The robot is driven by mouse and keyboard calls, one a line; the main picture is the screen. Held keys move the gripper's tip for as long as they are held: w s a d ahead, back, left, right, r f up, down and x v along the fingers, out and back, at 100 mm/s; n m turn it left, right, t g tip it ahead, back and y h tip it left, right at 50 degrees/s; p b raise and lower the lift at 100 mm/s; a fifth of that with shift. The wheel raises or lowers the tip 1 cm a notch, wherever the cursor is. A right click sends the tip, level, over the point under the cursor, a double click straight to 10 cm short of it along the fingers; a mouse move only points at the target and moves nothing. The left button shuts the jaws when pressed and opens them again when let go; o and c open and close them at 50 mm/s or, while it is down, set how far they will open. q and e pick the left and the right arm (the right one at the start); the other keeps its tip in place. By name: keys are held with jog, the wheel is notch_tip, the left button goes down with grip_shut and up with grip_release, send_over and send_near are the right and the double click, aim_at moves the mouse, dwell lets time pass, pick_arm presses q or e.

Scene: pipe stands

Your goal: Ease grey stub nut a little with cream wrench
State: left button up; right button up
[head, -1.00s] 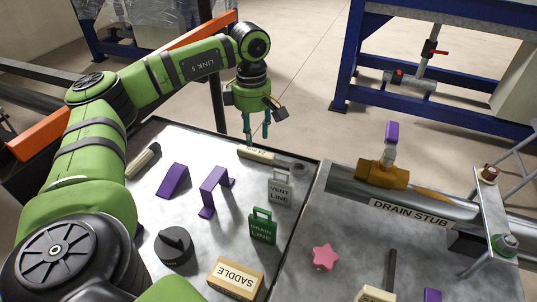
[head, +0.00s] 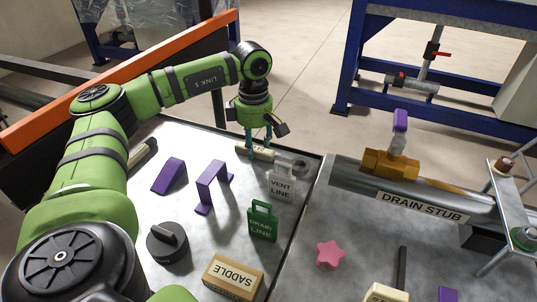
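The cream wrench (head: 264,155) lies near the far edge of the left tray, its grey head (head: 301,165) to the right. My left gripper (head: 259,149) points down at its cream handle. Its fingers stand apart, with the tips at the handle; firm contact does not show. I cannot pick out the grey stub nut with certainty. The grey drain stub pipe (head: 350,177) lies to the right, with a brass fitting (head: 389,163) carrying a grey neck and purple top. My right gripper is not in view.
The VENT LINE tag (head: 281,186) stands close in front of the wrench head. The green DRAIN LINE tag (head: 262,224), purple bridge (head: 213,178), purple wedge (head: 169,176), black knob (head: 168,243) and SADDLE box (head: 232,277) occupy the tray. A pink star (head: 329,255) lies right.

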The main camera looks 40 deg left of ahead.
pick_arm(q)
grip_shut()
jog(key=shift+a+r, duration=0.1)
jog(key=shift+r, duration=0.1)
jog(key=shift+r+p, duration=0.55)
jog(key=shift+p, duration=0.15)
jog(key=shift+r, duration=0.1)
jog(key=shift+r+p, duration=2.3)
jog(key=shift+r, duration=0.4)
